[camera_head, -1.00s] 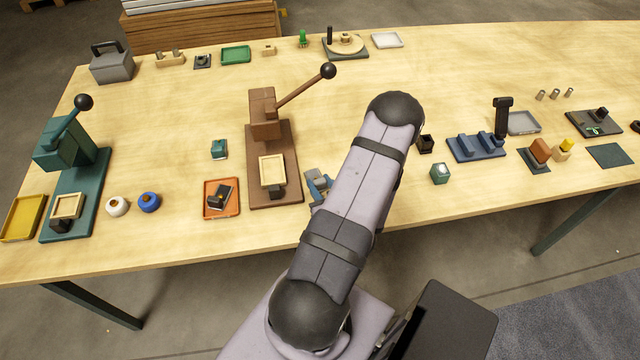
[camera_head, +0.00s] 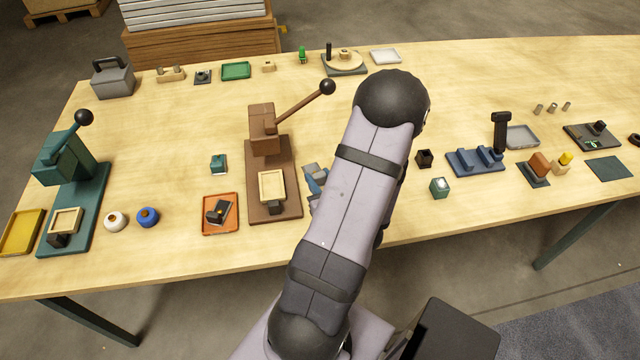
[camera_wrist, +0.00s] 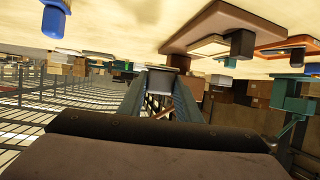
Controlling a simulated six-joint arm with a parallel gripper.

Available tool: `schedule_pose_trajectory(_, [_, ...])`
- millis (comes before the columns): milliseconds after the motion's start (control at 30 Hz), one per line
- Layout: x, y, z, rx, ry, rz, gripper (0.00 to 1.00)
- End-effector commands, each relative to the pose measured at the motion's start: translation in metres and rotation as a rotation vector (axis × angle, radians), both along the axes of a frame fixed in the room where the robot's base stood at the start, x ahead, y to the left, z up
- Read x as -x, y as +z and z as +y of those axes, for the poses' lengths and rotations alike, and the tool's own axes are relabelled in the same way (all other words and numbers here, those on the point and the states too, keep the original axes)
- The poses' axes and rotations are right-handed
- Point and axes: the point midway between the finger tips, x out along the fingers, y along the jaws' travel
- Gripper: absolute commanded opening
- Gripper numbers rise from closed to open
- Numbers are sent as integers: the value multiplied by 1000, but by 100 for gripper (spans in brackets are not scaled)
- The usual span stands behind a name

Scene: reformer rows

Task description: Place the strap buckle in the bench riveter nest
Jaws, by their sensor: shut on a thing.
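In the wrist view my gripper (camera_wrist: 161,86) is shut on a small grey, block-like piece, which I take to be the strap buckle (camera_wrist: 163,82). Its details are too small to tell. In the head view my arm hides most of the gripper, and only a blue-grey part shows (camera_head: 315,180), just right of the brown lever press. The brown press (camera_head: 284,150) and the teal press (camera_head: 85,195) each have a pale framed nest at the front, at the brown one (camera_head: 271,187) and the teal one (camera_head: 65,221). I cannot tell which is the bench riveter.
An orange tray (camera_head: 233,229) with a black piece lies left of the brown press. A teal block (camera_head: 219,164), a white jar (camera_head: 115,222) and a blue jar (camera_head: 148,217) stand nearby. A blue fixture (camera_head: 474,162) and a green block (camera_head: 439,187) stand to the right.

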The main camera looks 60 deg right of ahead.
Motion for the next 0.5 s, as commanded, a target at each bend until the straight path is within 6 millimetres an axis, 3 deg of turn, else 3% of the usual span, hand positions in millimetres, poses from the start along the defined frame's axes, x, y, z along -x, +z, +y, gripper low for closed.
schedule_pose_trajectory(267, [-2, 6, 1, 1, 6, 0, 4])
schedule_pose_trajectory(500, [-33, 23, 23, 1, 97, 0, 4])
